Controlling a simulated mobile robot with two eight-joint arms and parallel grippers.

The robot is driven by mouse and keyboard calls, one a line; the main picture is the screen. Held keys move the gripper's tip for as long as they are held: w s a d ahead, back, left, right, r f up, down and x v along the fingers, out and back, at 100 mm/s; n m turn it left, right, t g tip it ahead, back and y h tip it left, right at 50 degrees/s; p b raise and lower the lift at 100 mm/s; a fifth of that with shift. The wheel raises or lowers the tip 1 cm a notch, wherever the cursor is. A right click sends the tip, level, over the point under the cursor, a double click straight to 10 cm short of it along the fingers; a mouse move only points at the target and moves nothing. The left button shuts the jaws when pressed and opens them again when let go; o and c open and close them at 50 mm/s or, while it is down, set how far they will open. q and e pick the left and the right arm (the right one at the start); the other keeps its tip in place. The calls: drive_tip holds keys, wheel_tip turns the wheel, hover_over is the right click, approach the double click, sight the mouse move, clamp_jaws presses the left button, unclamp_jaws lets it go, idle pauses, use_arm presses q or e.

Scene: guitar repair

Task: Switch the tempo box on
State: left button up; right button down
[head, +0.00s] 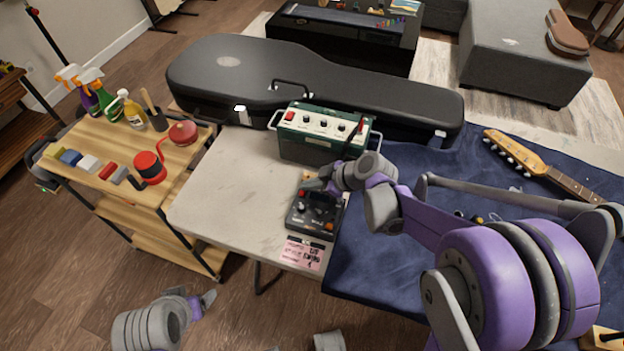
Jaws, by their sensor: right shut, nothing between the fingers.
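A small dark box with knobs and small lit red and orange spots (315,213), seemingly the tempo box, lies on the light table near its front edge. My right gripper (312,184) is shut and empty at the back edge of this box. From this view I cannot tell whether it touches the box. The gripper and wrist hide part of the box's back, and I cannot make out its switch position. My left gripper (207,301) is low at the bottom left, in front of the table and away from the box. Its finger opening is unclear.
A green box with knobs (308,152) stands just behind. A black guitar case (230,75) lies along the table's back. A pink card (303,252) lies in front of the dark box. A blue cloth (350,270) with a guitar is at right. A wooden cart (110,185) stands left.

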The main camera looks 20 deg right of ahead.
drive_tip(key=shift+f, duration=0.25)
